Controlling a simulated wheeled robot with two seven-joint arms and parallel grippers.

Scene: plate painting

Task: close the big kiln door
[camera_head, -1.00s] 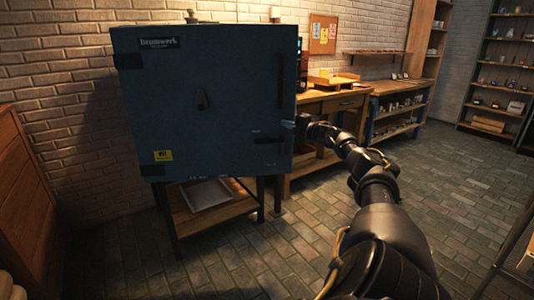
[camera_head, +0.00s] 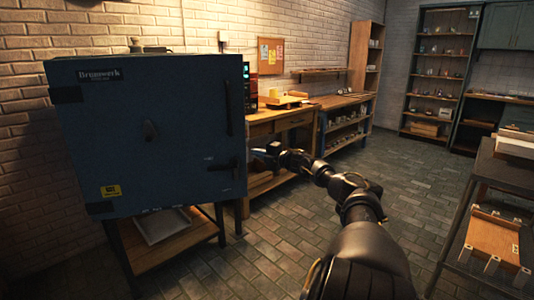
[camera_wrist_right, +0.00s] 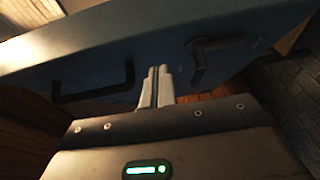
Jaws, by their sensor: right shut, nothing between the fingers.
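The big kiln is a dark blue box on a stand. Its door (camera_head: 165,150) faces me, with hinges at the left, a vertical bar handle (camera_head: 229,107) and a latch handle (camera_head: 224,165) at the right. I cannot tell whether the door sits flush with the kiln body. My right gripper (camera_head: 257,152) is by the door's right edge, near latch height. In the right wrist view its shut, empty fingers (camera_wrist_right: 155,88) point at the door face (camera_wrist_right: 130,45), between the bar handle (camera_wrist_right: 95,90) and the latch handle (camera_wrist_right: 205,65). Contact is unclear. My left gripper is out of view.
A wooden workbench (camera_head: 285,122) stands just right of the kiln, near my right arm. A pale tray (camera_head: 163,226) lies on the shelf under the kiln. A dark metal rack (camera_head: 507,173) stands at the right. The brick floor between is clear.

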